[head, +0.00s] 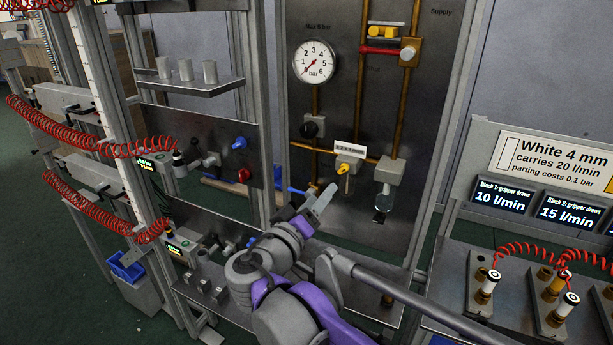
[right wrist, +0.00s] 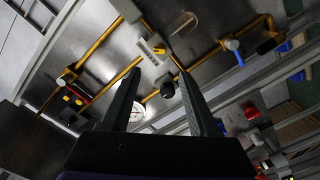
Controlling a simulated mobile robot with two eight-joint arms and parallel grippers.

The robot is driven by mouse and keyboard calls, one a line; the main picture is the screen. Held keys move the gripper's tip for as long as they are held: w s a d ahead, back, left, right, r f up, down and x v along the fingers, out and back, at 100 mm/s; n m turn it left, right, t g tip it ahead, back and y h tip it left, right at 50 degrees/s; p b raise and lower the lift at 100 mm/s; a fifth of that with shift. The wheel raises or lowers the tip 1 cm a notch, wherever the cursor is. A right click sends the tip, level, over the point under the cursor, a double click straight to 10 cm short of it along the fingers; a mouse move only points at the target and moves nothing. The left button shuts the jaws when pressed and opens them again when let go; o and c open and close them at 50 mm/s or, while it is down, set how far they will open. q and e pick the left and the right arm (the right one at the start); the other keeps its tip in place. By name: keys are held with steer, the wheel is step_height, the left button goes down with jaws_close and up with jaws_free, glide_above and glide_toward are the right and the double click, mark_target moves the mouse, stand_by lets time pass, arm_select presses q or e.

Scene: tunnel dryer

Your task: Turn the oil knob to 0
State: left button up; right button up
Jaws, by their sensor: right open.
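A small yellow knob (head: 343,168) sits on a light grey block under a white scale label (head: 349,149) on the grey panel. I take it for the oil knob; its setting is too small to read. In the right wrist view the yellow knob (right wrist: 159,49) lies beyond the fingertips, beside its label (right wrist: 143,57). My right gripper (head: 320,200) is in front of the panel, just below and left of the knob in the head view. Its jaws (right wrist: 157,75) are open and empty, apart from the knob. My left gripper is out of view.
A round gauge (head: 315,62) and a black knob (head: 312,126) are to the upper left on the panel. A grey fitting (head: 389,171) with a dark bowl hangs right of the yellow knob. Brass pipes run around them. A blue handle (head: 297,190) is close to my gripper.

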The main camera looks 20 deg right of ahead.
mark_target(340, 170)
steer(key=x, duration=1.1)
steer(key=shift+r+p, duration=0.2)
steer(key=shift+p, duration=0.15)
jaws_close()
